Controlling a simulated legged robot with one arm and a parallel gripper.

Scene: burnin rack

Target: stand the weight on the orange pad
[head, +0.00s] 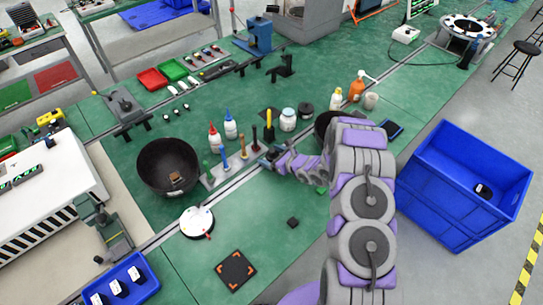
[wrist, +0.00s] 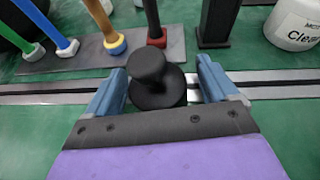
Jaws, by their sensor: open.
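The weight (wrist: 152,80), black with a round knob on a wider base, stands between my gripper's fingers in the wrist view. My gripper (wrist: 157,78) is open around it, with blue fingers on both sides; I cannot tell whether they touch it. In the head view my gripper (head: 270,157) is at the middle of the green bench, and the weight is hard to make out there. The orange pad (head: 235,270), a dark square with orange corner marks, lies bare near the front of the bench, toward the lower left of my gripper.
A row of coloured-handled tools (head: 226,160) stands just left of my gripper, and a black bowl (head: 166,166) is farther left. A white round dial (head: 196,222) and a small dark block (head: 292,222) lie near the pad. A blue crate (head: 465,185) stands right.

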